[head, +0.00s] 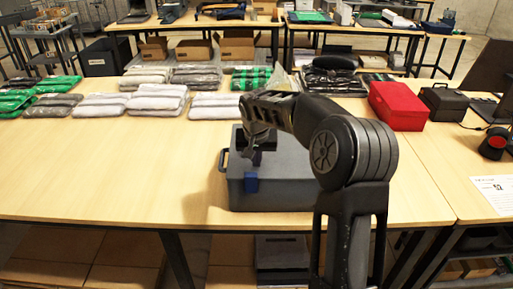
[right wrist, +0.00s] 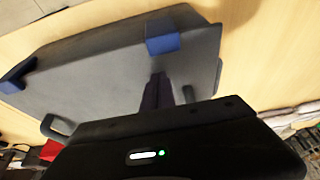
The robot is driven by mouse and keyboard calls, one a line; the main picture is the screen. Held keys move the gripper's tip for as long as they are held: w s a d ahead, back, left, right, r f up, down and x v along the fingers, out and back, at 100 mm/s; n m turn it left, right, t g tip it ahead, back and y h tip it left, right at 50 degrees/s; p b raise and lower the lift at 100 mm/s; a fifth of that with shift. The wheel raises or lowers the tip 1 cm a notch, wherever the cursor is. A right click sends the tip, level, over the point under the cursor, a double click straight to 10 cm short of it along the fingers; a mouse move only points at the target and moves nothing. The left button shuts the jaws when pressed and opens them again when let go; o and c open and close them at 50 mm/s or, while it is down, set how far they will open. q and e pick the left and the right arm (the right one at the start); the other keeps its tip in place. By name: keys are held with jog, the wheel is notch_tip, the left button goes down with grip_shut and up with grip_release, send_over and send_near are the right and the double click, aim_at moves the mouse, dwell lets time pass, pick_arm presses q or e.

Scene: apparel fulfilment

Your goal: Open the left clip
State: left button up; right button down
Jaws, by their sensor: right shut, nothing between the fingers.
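A grey toolbox (head: 275,195) with a closed lid sits on the wooden table in front of me. My right gripper (head: 257,157) is shut and empty above the lid, just behind the left clip. In the right wrist view its fingertips (right wrist: 158,90) are apart from the clip. My left gripper is not in view.
Several bagged garments (head: 157,100) lie in rows behind the toolbox to the left. A red box (head: 398,106) and a black case (head: 443,103) stand at the right. The table's front left is clear.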

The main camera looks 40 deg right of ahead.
jog(key=shift+s+a+r, duration=0.2)
jog(key=shift+s+a, duration=0.45)
jog(key=shift+s, duration=0.2)
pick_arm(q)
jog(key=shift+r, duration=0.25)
pick_arm(e)
jog(key=shift+s+a+f, duration=0.1)
jog(key=shift+s, duration=0.05)
